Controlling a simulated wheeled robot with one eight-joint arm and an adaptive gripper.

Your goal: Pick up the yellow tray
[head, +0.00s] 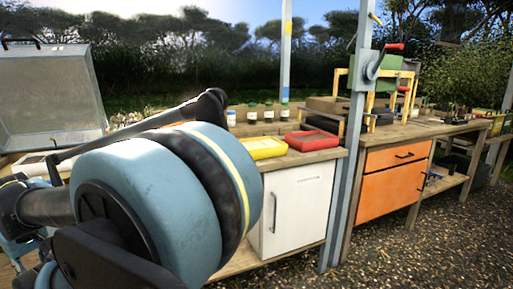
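The yellow tray (263,147) lies on the wooden bench top near its front edge, above the white cabinet. It looks shallow and rectangular. Its left end is close to the blue-grey joint of my arm, which fills the left foreground. I cannot make out my gripper or its fingers in the head view. I cannot tell how far the gripper is from the tray.
A red tray (312,141) lies just right of the yellow one. Several small jars (269,113) stand behind them. A grey metal post (346,180) rises at the bench's right. The white cabinet (296,208) is below. Gravel ground (420,250) is open at front right.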

